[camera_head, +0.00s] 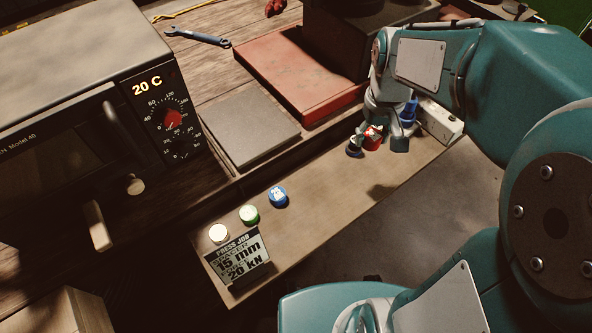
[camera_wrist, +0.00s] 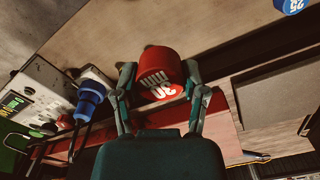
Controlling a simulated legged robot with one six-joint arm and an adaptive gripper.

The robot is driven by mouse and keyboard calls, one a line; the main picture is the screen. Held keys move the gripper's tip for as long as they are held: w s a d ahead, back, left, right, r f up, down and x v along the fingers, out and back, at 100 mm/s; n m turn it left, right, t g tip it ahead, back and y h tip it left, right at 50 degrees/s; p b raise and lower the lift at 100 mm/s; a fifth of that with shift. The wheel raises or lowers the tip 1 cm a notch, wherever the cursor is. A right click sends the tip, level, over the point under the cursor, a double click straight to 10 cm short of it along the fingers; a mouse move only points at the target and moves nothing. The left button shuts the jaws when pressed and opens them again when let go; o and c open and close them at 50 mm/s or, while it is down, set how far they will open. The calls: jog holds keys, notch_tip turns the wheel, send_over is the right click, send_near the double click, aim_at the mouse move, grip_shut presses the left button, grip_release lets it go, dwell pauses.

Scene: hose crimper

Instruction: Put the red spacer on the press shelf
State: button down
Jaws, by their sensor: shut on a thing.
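The red spacer (camera_head: 372,138) has a white label on top. In the wrist view the red spacer (camera_wrist: 158,62) sits between my two fingers, and its label reads 30. My gripper (camera_head: 377,146) is shut on it, with a finger on each side; the gripper also shows in the wrist view (camera_wrist: 161,88). It is over the far right end of a light brown shelf (camera_head: 318,186). I cannot tell whether the spacer touches the shelf. A press job sign (camera_head: 238,258), reading 15 mm and 20 kN, stands at the shelf's near left end.
A blue plug (camera_wrist: 91,98) and a white socket box (camera_head: 440,120) are close beside my gripper. An oven (camera_head: 85,95) stands left. The shelf's middle is clear.

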jog(key=a+f, duration=0.3)
jog(key=a, duration=0.5)
send_over(303, 181)
jog(key=f, duration=0.2)
jog(key=d+f, duration=0.1)
jog(key=f, duration=0.1)
jog(key=shift+f, duration=0.25)
jog(key=f, duration=0.4)
jog(key=shift+s+a+f, duration=0.1)
jog(key=shift+a+f, duration=0.15)
jog(key=shift+a, duration=0.05)
jog(key=shift+a+f, duration=0.15)
jog(key=shift+f, duration=0.15)
jog(key=shift+a, duration=0.3)
jog(key=shift+d+f, duration=0.1)
jog(key=shift+d, duration=0.05)
jog(key=shift+c, duration=0.7)
grip_release()
jog(key=shift+d, duration=0.2)
jog(key=shift+a, duration=0.15)
